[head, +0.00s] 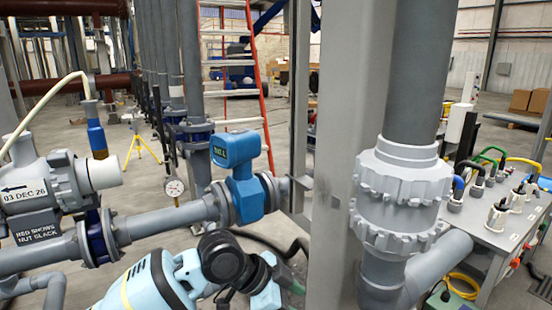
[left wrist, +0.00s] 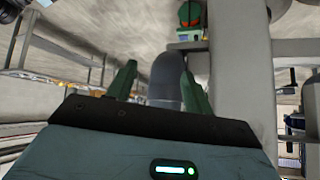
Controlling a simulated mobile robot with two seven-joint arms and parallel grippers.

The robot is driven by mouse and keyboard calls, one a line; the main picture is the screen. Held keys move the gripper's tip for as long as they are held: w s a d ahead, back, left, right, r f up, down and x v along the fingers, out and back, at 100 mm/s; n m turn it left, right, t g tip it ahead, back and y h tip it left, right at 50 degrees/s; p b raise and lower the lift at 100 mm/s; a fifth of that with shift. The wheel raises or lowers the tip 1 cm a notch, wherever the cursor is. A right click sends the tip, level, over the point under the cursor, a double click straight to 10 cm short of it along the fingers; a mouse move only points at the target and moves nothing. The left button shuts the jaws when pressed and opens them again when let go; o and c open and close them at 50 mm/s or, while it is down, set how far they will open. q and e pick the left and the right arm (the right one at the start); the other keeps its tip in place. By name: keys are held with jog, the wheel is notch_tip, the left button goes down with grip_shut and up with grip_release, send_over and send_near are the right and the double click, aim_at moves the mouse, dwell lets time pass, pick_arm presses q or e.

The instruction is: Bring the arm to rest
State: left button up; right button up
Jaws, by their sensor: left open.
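My left arm (head: 150,285) comes in at the bottom of the head view, bent, with its dark wrist joint in front of the grey pipework. The left gripper (head: 285,290) is low in that view, beside the foot of the wide grey column, and its fingers are mostly hidden. In the left wrist view the two green fingers of the left gripper (left wrist: 158,70) stand apart. A grey round-ended cylinder (left wrist: 167,78) shows between and beyond them; I cannot tell its distance. I see nothing held. My right gripper is not in view.
A wide grey column (head: 335,150) and a flanged grey pipe (head: 400,190) stand right of the arm. A blue valve unit (head: 240,180) and horizontal pipe (head: 165,222) lie behind it. A bench (head: 490,235) with cables stands at right. Open floor shows behind the pipes.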

pick_arm(q)
jog(key=s+a+f+n+t, duration=0.2)
jog(key=a+f+n, duration=0.15)
jog(key=f, duration=0.35)
jog(key=s+a+f+n+t, duration=0.2)
jog(key=f+n+t, duration=0.15)
jog(key=f, duration=0.35)
jog(key=s+a+f+n+t, duration=0.2)
jog(key=s+a+f+n, duration=0.15)
jog(key=f, duration=0.35)
jog(key=s+a+f+n+y, duration=0.2)
jog(key=s+a+f, duration=0.3)
jog(key=s+a, duration=0.3)
jog(key=s+a+f+n+y, duration=0.2)
jog(key=s+a+f+y, duration=0.2)
jog(key=s+a, duration=0.3)
jog(key=shift+s+a+f+n+y, duration=0.4)
jog(key=shift+s+f, duration=0.45)
jog(key=shift+s, duration=0.35)
jog(key=shift+t, duration=0.25)
